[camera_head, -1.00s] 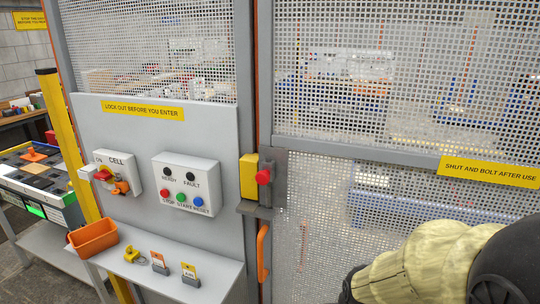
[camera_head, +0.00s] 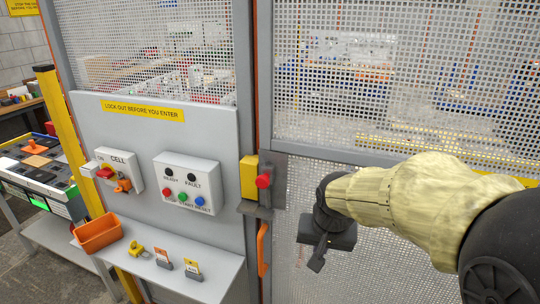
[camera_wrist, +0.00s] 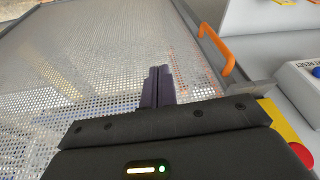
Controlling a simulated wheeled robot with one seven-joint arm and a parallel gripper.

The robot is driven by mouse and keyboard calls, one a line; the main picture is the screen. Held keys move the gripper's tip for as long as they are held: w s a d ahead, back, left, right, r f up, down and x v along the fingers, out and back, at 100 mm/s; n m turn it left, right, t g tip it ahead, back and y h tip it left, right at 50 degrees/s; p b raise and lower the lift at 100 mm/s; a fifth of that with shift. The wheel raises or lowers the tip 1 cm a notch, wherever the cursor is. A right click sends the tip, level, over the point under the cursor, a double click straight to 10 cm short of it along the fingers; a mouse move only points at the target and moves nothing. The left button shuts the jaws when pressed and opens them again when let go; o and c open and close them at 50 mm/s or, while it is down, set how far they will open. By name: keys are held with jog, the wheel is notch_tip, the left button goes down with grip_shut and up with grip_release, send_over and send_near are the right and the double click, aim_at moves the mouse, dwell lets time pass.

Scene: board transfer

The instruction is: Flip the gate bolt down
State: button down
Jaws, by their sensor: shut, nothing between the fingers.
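The gate bolt shows as a red knob (camera_head: 263,181) on a grey plate, beside a yellow block (camera_head: 248,176) at the gate's left edge. In the wrist view the red knob (camera_wrist: 301,154) and yellow block (camera_wrist: 283,128) are at the lower right, partly cut off or hidden. My gripper (camera_head: 316,264) is right of and below the knob, in front of the mesh gate and apart from the bolt. In the wrist view its dark fingers (camera_wrist: 158,86) are together with nothing between them.
An orange gate handle (camera_head: 263,251) is below the bolt, left of my gripper. A control box (camera_head: 186,184) and a switch box (camera_head: 118,174) are on the grey panel to the left. A shelf below holds an orange bin (camera_head: 98,235) and tags (camera_head: 192,269).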

jog(key=w+a+r+m+p, duration=0.1)
jog(key=a+r+p, duration=0.1)
jog(key=r, duration=0.6)
jog(key=w+a+r+m+p, duration=0.1)
jog(key=w+a+r+p, duration=0.1)
jog(key=r, duration=0.7)
jog(key=w+a+r+m+t+p, duration=0.1)
jog(key=a+r+p, duration=0.1)
jog(key=r, duration=0.6)
jog(key=shift+w+a+r+m, duration=0.2)
jog(key=shift+a+r+m, duration=0.1)
jog(key=shift+a, duration=0.55)
jog(key=shift+f+p, duration=0.2)
jog(key=shift+p, duration=0.1)
jog(key=p, duration=0.3)
send_near(268, 181)
notch_tip(268, 181, down, 2)
jog(key=d, duration=0.3)
jog(key=w+a+f, duration=0.1)
jog(key=w+a+f+p, duration=0.1)
jog(key=shift+a+f, duration=0.15)
jog(key=shift+f, duration=0.25)
jog(key=shift+w+a+f+p, duration=0.2)
jog(key=shift+a+f+p, duration=0.15)
jog(key=shift+f, duration=0.15)
